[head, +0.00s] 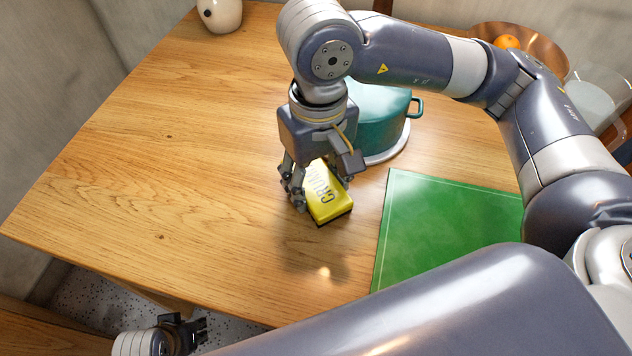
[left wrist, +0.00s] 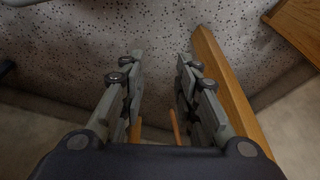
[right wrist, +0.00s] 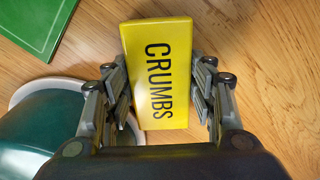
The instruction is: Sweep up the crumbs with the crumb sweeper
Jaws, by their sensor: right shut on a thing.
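The yellow crumb sweeper (head: 331,208), a block lettered CRUMBS, is at the wooden table top, left of the green mat. My right gripper (head: 322,190) points down over it and is shut on its sides. In the right wrist view the sweeper (right wrist: 158,35) sits between both fingers (right wrist: 161,98). I cannot tell whether its underside touches the wood. I cannot make out any crumbs; a small bright spot in front of the sweeper looks like a reflection. My left gripper (head: 188,332) is low beyond the table's front edge; in the left wrist view its fingers (left wrist: 158,88) are apart and empty.
A teal pot (head: 378,112) stands on a pale round base close behind the sweeper. The green mat (head: 445,225) lies to the right. A copper bowl (head: 545,52) with an orange and a clear bowl (head: 598,92) are far right. The table's left side (head: 150,170) is clear.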

